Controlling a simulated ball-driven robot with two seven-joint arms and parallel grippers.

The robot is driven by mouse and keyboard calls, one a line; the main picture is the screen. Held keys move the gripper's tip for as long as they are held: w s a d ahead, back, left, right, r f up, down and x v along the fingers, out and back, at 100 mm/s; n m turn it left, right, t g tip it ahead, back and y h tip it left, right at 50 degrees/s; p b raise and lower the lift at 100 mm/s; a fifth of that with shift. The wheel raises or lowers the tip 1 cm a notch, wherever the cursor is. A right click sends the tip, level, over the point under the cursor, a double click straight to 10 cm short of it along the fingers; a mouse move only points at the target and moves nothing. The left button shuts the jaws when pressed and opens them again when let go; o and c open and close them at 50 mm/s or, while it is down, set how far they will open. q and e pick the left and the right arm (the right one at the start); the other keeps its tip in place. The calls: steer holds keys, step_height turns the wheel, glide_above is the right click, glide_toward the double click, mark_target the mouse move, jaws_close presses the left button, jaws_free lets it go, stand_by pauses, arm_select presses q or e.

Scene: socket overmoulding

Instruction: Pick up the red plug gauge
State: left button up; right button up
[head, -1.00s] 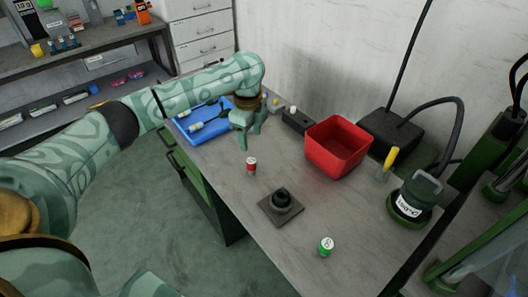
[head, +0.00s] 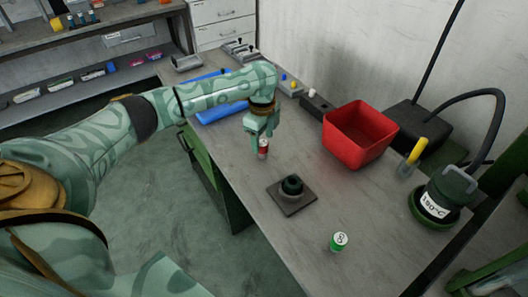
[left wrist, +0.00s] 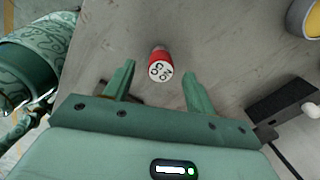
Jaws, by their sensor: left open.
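The red plug gauge (head: 263,148) stands upright on the grey workbench, a small red cylinder with a pale top. In the left wrist view the red plug gauge (left wrist: 160,65) shows its white marked end, and it lies between and just beyond the fingertips. My left gripper (head: 262,130) is above the gauge with its fingers pointing down. In the left wrist view my left gripper (left wrist: 157,78) is open, with a finger on either side of the gauge and a gap to each. My right gripper is not in view.
A dark square block with a round socket (head: 291,194) and a green plug gauge (head: 339,241) stand nearer on the bench. A red bin (head: 360,135) and a dark green pot (head: 447,195) stand to the right. A blue tray (head: 222,112) lies behind my left arm.

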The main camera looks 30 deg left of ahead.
mark_target(262, 143)
arm_select(q)
step_height(262, 143, down, 4)
steer(key=shift+a+r+b, duration=0.15)
steer(key=shift+r+b, duration=0.05)
steer(key=shift+b, duration=0.4)
steer(key=shift+r, duration=0.15)
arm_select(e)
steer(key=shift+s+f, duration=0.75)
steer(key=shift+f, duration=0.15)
arm_select(q)
steer(key=shift+c, duration=1)
steer(key=c, duration=1)
steer(key=shift+o, duration=0.2)
